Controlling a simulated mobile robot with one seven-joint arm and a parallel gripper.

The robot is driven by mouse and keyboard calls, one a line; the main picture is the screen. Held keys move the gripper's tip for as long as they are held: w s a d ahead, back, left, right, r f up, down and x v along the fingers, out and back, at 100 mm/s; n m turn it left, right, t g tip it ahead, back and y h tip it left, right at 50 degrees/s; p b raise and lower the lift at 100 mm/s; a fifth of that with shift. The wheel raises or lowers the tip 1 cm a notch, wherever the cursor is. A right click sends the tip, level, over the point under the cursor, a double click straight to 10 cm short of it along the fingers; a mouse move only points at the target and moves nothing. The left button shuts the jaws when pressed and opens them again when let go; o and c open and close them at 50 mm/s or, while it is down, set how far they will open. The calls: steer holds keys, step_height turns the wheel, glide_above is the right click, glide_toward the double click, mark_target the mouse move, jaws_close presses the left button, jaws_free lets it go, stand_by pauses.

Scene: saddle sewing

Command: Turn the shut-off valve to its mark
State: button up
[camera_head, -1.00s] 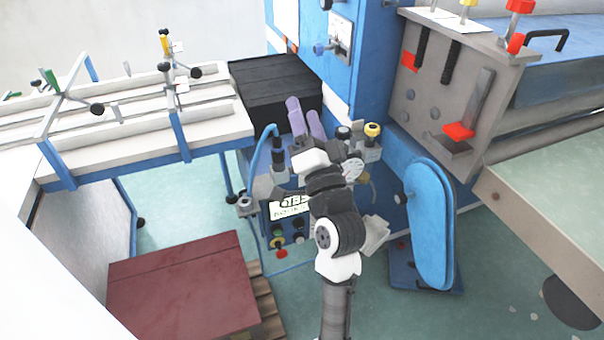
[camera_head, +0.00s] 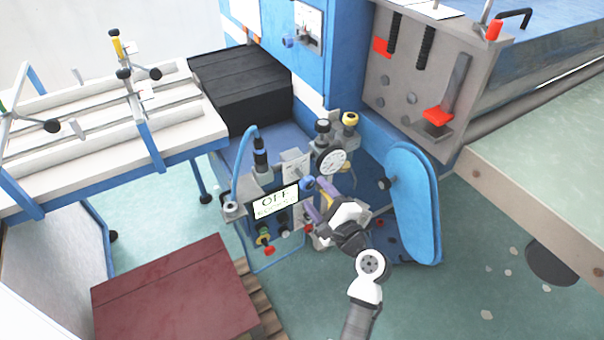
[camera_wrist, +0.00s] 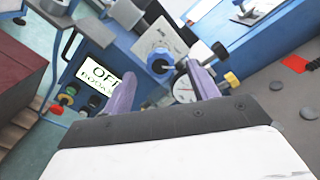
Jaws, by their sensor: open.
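A blue round knob (camera_head: 307,184) sits below a small white card (camera_head: 297,166) on the front of the machine's valve panel. It looks like the shut-off valve, but I cannot read a mark. In the wrist view the blue knob (camera_wrist: 160,61) is ahead of and between my fingertips, in front of the card (camera_wrist: 160,38). My gripper (camera_head: 314,200) has purple fingers and is close to the knob from the front right. In the wrist view my gripper (camera_wrist: 159,72) is open with nothing between its fingers. I cannot tell whether a finger touches the knob.
A white-dial gauge (camera_head: 332,161) and a yellow-topped knob (camera_head: 350,118) are close by. A display reading OFF (camera_head: 275,202) is left of my gripper. A blue oval guard (camera_head: 412,203) stands to the right. A dark red box (camera_head: 175,295) is on the floor at lower left.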

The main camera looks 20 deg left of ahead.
mark_target(302, 177)
steer(key=p+x, duration=0.1)
steer(key=x, duration=0.6)
steer(key=shift+w+a+p, duration=0.15)
steer(key=shift+a+p, duration=0.05)
steer(key=shift+p, duration=0.1)
steer(key=c, duration=1)
